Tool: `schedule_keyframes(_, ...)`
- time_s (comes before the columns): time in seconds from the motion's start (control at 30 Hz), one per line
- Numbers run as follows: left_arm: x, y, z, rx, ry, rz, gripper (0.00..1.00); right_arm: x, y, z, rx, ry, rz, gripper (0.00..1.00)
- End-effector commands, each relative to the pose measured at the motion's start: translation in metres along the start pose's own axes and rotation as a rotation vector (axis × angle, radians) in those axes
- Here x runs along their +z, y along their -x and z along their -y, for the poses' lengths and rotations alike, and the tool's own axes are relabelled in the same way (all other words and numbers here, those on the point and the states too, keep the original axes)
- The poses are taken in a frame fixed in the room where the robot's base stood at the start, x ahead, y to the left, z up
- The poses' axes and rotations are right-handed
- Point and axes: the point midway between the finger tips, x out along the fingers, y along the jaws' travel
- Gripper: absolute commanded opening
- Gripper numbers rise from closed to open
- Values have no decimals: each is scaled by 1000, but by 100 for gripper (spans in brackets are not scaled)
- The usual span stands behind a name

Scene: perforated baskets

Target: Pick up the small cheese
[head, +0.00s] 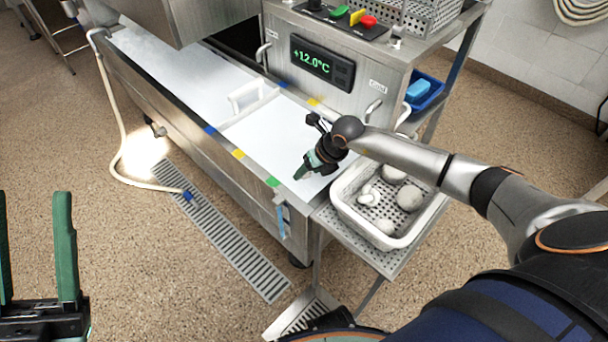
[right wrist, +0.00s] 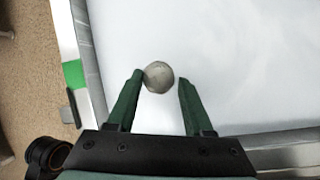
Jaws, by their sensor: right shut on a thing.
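The small cheese (right wrist: 158,76) is a round, greyish-white ball in the right wrist view. It sits at the fingertips of my right gripper (right wrist: 161,79), against the left finger; the gripper is shut on it. In the head view my right gripper (head: 300,174) points down over the near end of the white basin surface (head: 262,135), and the cheese cannot be made out there. My left gripper (head: 34,200) is at the lower left of the head view, open and empty, with the floor behind it.
A white perforated basket (head: 345,216) with several pale round cheeses stands on a steel side shelf right of the basin. A steel cabinet with a +12.0°C display (head: 322,62) stands behind. A white hose (head: 112,130) and floor drain (head: 225,235) lie at left.

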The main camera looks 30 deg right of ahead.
Motion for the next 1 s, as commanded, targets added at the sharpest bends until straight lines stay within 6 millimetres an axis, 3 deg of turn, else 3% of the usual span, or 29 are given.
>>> schedule_keyframes(0.03,0,0,0,0,0,0,50,0,0,0,0,0,0,29)
schedule_keyframes(0.3,0,0,0,0,0,0,50,0,0,0,0,0,0,0)
schedule_keyframes(0.57,0,-1,0,0,0,0,50,1,2,0,0,0,1,0)
schedule_keyframes(0.77,-8,-9,4,4,-10,-3,50,13,28,-6,-1,2,4,0)
schedule_keyframes(0.8,-6,-8,5,-1,-10,6,50,14,31,-7,-1,1,4,0)
schedule_keyframes(1.0,52,6,2,-22,55,247,50,25,58,-14,0,1,2,0)
